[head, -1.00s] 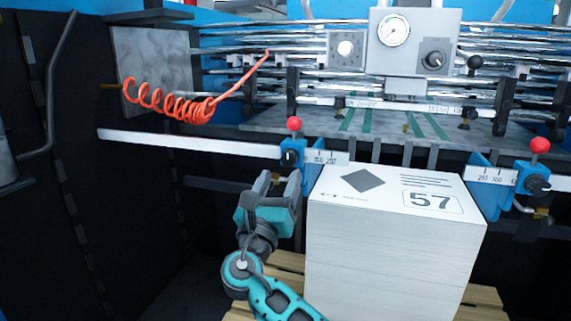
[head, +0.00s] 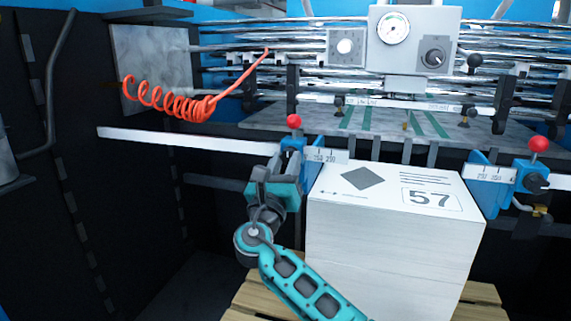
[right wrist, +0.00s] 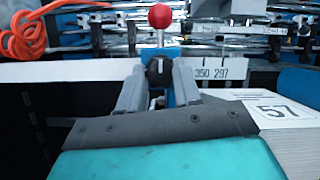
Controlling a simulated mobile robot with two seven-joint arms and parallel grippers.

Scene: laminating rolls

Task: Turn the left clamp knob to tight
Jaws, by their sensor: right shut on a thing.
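The left clamp is a blue block (head: 294,145) with a red ball lever (head: 294,121) on top, fixed on the white rail left of the paper stack. Its black knob (right wrist: 158,72) shows in the right wrist view between the two grey fingers, below the red ball. My right gripper (head: 279,164) is at the front of this clamp and shut on the knob (right wrist: 158,88). In the head view the gripper hides the knob. The knob's turn position cannot be read. My left gripper is not in view.
A tall paper stack (head: 390,240) marked 57 stands on a wooden pallet (head: 262,290), close to the right of my arm. The right clamp (head: 534,172) is beyond it. An orange coiled hose (head: 165,102) hangs at upper left. Open dark space lies left of the gripper.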

